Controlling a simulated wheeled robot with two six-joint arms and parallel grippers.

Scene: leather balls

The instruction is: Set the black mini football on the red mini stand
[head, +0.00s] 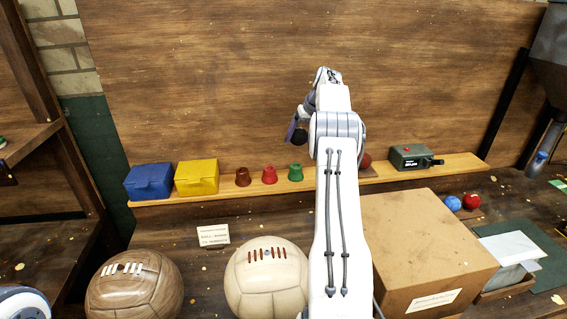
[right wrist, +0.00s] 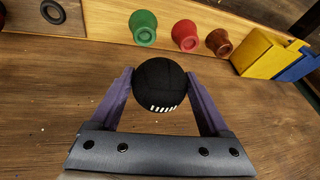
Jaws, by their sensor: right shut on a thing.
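My right gripper (right wrist: 160,92) is shut on the black mini football (right wrist: 159,84), a small black ball with white lacing, held between two purple fingers. In the head view the black ball (head: 299,137) shows left of my right arm, above the shelf. The red mini stand (head: 270,174) is a small cup shape on the wooden shelf, between a brown stand (head: 243,176) and a green stand (head: 295,172). In the right wrist view the red stand (right wrist: 185,35) is above and right of the ball, apart from it. My left gripper is not in view.
Blue (head: 149,182) and yellow (head: 197,177) boxes stand on the shelf's left part, a green-grey device (head: 410,157) on its right. A large cardboard box (head: 425,245) and two big leather balls (head: 266,277) are in front. A black ring (right wrist: 53,12) lies on the shelf.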

